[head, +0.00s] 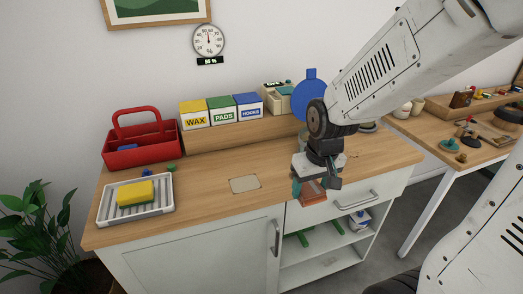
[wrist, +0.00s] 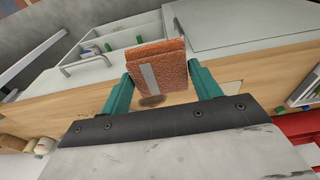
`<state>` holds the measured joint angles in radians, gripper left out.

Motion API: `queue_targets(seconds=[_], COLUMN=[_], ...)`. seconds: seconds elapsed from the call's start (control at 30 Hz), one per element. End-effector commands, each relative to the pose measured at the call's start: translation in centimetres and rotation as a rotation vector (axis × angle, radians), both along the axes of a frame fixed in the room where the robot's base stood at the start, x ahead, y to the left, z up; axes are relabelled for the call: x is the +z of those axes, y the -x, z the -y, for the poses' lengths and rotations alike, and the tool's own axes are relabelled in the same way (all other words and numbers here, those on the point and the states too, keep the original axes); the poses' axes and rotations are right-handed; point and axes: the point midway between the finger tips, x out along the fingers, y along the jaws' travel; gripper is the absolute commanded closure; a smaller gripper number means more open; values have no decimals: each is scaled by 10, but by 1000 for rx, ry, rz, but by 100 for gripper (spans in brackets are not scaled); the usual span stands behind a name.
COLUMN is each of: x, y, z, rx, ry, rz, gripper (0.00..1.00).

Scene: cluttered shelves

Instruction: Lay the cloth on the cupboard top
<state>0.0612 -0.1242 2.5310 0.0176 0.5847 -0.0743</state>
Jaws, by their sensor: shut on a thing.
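My gripper (head: 314,190) is shut on a folded orange-brown cloth (head: 313,195), held above the front right part of the cupboard top. The wrist view shows the cloth (wrist: 158,68) as a thick, rough-textured pad with a grey stripe, upright between the two green fingers (wrist: 160,76). The wooden cupboard top (head: 205,168) is largely bare in its middle. A pale rectangular patch (head: 245,184) lies flat on it, left of my gripper. The gap between the cloth and the wood is hard to judge.
A white tray with a yellow sponge (head: 135,193) and a red caddy (head: 140,155) stand on the left. WAX, PADS and HOOKS boxes (head: 222,111) sit on a raised ledge behind. An open shelf (head: 330,240) is below right.

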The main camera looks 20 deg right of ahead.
Motion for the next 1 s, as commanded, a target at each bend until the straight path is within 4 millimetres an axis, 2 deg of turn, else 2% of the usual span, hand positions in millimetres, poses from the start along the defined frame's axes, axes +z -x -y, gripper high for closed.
queue_targets(seconds=[0.5, 0.6, 0.83, 1.0], x=[-12, -13, -15, -43], y=[-120, -132, -147, -145], z=[-38, -42, -49, -48], rx=[1, -1, 2, 1], ry=[0, 0, 0, 0], rz=[0, 0, 0, -5], gripper=[63, 63, 63, 63])
